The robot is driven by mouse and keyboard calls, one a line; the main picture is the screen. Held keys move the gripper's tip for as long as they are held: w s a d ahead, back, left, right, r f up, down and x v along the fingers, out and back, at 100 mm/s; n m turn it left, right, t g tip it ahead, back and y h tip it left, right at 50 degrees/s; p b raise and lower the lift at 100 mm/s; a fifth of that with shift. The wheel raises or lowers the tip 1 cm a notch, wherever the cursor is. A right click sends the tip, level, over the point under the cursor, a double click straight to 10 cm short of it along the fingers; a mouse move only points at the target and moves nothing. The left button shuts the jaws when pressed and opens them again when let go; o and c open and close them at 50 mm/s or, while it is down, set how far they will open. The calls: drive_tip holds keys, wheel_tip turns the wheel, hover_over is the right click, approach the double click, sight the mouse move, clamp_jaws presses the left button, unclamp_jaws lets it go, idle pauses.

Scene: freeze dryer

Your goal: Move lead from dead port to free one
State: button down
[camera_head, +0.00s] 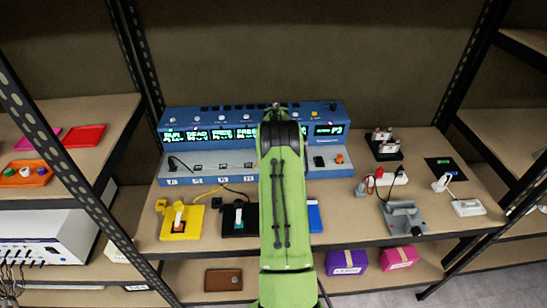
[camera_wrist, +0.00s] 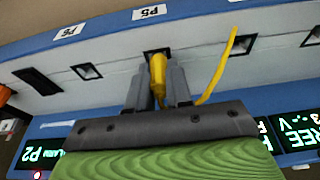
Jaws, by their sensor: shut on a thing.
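The blue freeze-dryer console (camera_head: 255,116) stands on the bench with lit displays above a pale port strip (camera_head: 225,158). In the wrist view my gripper (camera_wrist: 158,92) is shut on a yellow plug (camera_wrist: 158,72). The plug's tip is at a dark port (camera_wrist: 152,52) below a label that looks like P5; whether it is seated or just in front, I cannot tell. Its yellow cable (camera_wrist: 222,62) curves up to the right. In the head view my green arm hides the gripper and plug. A yellow lead (camera_head: 210,191) runs from the yellow block (camera_head: 182,222) toward the console.
Other ports (camera_wrist: 87,71) flank this one. A black lead (camera_head: 178,163) reaches the leftmost port. A black block (camera_head: 240,218) and a blue item (camera_head: 314,217) lie near my arm. A grey device (camera_head: 403,216) stands to the right. Shelf uprights flank the bench.

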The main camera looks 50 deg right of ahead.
drive_tip(key=shift+f, duration=0.15)
drive_tip(key=c, duration=1)
unclamp_jaws()
drive_tip(key=shift+o, duration=0.2)
drive_tip(key=p+v, duration=0.1)
drive_tip(key=v, duration=1.5)
drive_tip(key=shift+p, duration=0.35)
drive_tip(key=shift+a+f, duration=0.15)
